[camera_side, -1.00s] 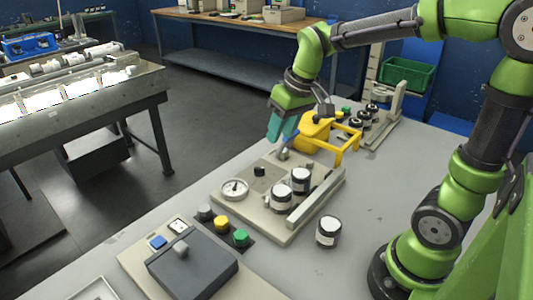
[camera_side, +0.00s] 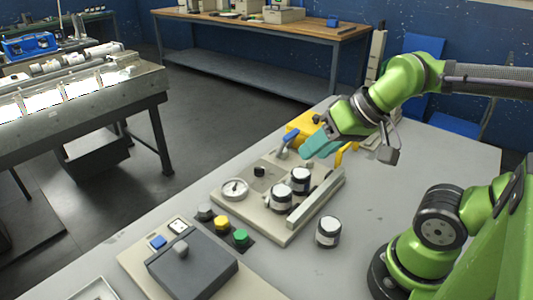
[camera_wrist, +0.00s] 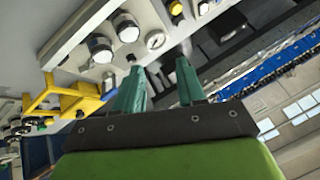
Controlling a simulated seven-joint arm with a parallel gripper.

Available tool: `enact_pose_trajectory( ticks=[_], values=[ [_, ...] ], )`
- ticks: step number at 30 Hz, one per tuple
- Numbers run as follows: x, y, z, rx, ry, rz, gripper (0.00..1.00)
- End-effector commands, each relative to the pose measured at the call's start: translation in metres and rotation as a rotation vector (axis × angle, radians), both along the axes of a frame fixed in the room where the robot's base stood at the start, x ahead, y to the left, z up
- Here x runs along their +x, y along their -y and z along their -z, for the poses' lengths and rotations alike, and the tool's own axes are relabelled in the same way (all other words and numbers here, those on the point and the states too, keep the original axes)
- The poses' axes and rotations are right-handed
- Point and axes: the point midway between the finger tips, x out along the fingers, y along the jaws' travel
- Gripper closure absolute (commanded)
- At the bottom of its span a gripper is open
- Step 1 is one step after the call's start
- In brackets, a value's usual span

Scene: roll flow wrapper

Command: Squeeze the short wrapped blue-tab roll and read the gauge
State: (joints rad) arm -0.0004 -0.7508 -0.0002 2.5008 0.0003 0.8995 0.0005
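My gripper (camera_side: 314,149) has teal fingers, spread apart with nothing between them in the wrist view (camera_wrist: 158,68). In the side view it is above the far end of the beige fixture plate (camera_side: 243,215), close to a blue-handled lever (camera_side: 290,138); I cannot tell whether they touch. A round white gauge (camera_side: 235,188) sits on the plate's left side; it also shows in the wrist view (camera_wrist: 155,39). A third roll (camera_side: 328,232) stands on the table. No blue tab is readable.
A yellow frame (camera_wrist: 72,98) stands beyond the plate. A metal rail (camera_side: 315,197) runs along the plate's right side. Grey, yellow (camera_side: 222,224) and green (camera_side: 241,238) buttons and a dark box (camera_side: 192,265) are in front.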

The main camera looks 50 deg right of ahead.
Motion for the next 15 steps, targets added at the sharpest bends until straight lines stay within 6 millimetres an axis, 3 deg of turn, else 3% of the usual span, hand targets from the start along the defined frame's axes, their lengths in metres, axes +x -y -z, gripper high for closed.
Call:
enact_pose_trajectory(
  ticks=[1,5,8,11,15],
  values=[
    [0.000,0.000,0.000,0.000,0.000,0.000,0.64],
    [0.002,0.006,0.003,0.000,-0.014,0.024,0.84],
    [0.009,0.020,0.012,0.009,-0.062,0.084,0.99],
    [0.023,0.045,0.020,0.047,-0.119,0.190,1.00],
    [0.047,0.094,0.032,0.144,-0.201,0.415,1.00]
  ],
)
